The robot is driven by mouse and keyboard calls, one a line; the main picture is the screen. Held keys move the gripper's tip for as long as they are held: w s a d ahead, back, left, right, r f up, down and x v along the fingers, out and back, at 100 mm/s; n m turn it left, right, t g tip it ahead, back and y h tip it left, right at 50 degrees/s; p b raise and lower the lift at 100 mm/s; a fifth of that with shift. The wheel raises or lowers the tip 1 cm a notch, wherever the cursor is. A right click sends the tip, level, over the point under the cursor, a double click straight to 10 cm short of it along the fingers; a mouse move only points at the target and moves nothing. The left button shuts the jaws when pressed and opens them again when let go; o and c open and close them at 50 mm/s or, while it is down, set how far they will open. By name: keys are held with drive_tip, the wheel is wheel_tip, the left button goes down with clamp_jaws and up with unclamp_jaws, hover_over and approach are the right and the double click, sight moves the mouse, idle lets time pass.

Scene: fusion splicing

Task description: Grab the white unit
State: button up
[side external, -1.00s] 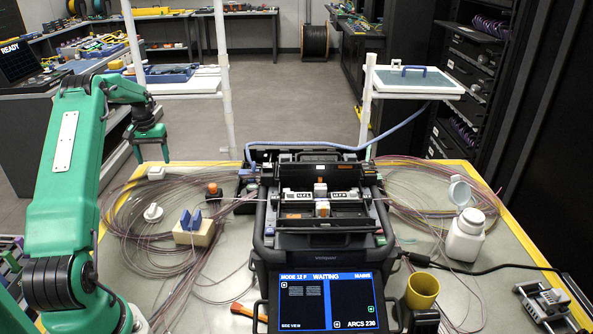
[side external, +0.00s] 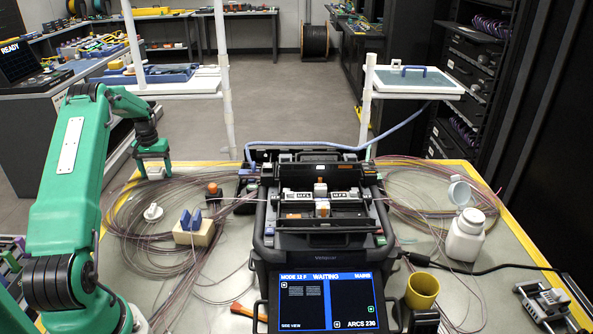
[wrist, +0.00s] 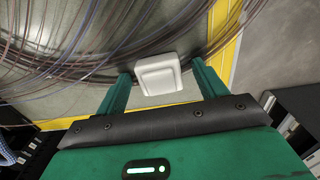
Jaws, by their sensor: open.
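The white unit (wrist: 159,74) is a small squarish block with rounded edges. In the wrist view it lies on the table between the tips of my gripper's two green fingers, with a gap on each side. My gripper (wrist: 159,88) is open and empty. In the side view my gripper (side external: 154,170) points down at the far left of the table, right over the white unit (side external: 155,173), which it partly hides. I cannot tell the exact height of the fingertips above the table.
Coiled fibres (side external: 135,225) lie close beside the unit. A white round knob-like piece (side external: 153,212) and a beige block with blue clips (side external: 194,232) are nearer the front. The black splicer (side external: 320,215) stands mid-table. A yellow table edge (wrist: 229,45) runs close by.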

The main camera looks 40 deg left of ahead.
sight(155, 168)
drive_tip(key=shift+c, duration=0.2)
drive_tip(key=c, duration=1)
drive_tip(key=shift+c, duration=0.2)
drive_tip(key=shift+r, duration=0.1)
drive_tip(key=shift+r, duration=0.85)
wheel_tip(155, 168, up, 2)
drive_tip(key=shift+r, duration=0.25)
drive_tip(key=w+d+r, duration=0.4)
drive_tip(key=d+r, duration=0.2)
drive_tip(key=d, duration=0.4)
drive_tip(key=shift+w+d+r, duration=0.35)
